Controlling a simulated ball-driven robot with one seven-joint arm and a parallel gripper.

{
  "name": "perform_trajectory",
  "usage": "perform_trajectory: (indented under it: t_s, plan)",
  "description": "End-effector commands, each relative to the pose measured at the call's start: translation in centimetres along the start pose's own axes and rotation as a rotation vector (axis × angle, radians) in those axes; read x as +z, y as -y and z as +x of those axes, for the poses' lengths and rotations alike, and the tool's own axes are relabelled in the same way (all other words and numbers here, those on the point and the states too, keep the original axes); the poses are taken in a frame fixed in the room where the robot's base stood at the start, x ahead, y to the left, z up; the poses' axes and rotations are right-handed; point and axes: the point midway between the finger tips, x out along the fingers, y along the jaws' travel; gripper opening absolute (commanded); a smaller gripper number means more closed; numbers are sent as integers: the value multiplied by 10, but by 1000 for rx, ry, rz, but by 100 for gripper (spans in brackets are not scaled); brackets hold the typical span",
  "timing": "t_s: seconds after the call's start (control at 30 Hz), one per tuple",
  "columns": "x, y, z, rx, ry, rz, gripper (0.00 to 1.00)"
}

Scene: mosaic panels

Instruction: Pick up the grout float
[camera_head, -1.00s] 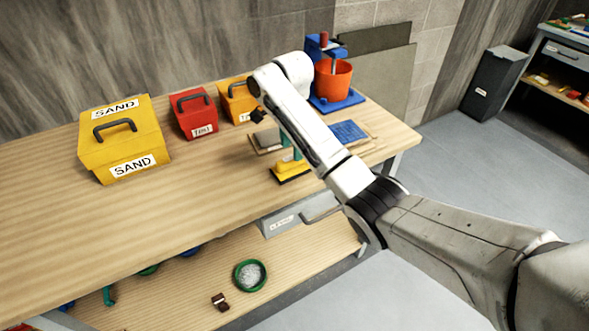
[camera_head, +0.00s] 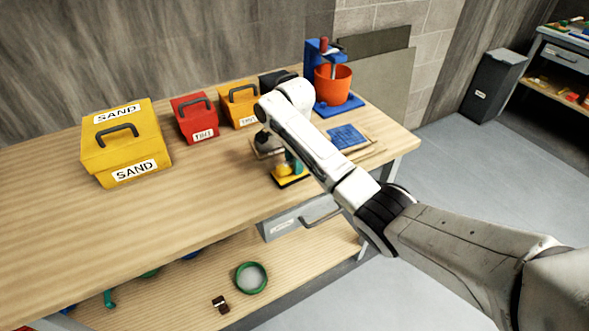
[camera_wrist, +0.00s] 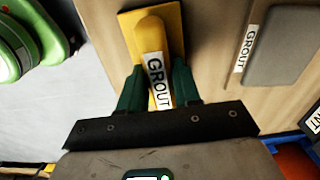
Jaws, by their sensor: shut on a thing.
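The grout float (camera_head: 291,182) is yellow with a dark base edge and sits near the front edge of the wooden workbench (camera_head: 190,215). It also shows in the wrist view (camera_wrist: 151,30), where its raised handle carries a white GROUT label. My gripper (camera_wrist: 157,88) has its green fingers on both sides of this handle and is shut on it. In the head view my arm hides part of the float and most of the gripper. I cannot tell whether the float is clear of the bench top.
A grey panel (camera_wrist: 287,45) lies by a GROUT label beside the float. A blue mosaic panel (camera_head: 346,136) lies to the right. A yellow SAND box (camera_head: 127,140), red box (camera_head: 195,118) and orange box (camera_head: 238,104) stand behind, with an orange bucket (camera_head: 333,84) at the back right.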

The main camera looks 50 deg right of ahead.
Motion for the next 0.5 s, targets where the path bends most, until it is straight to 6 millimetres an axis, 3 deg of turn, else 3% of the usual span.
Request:
perform_trajectory:
  t_s: [0.23, 0.5]
  plan:
    - [0, 0, 0, 0, 0, 0, 0]
    - [0, 0, -1, -1, 0, 0, 0]
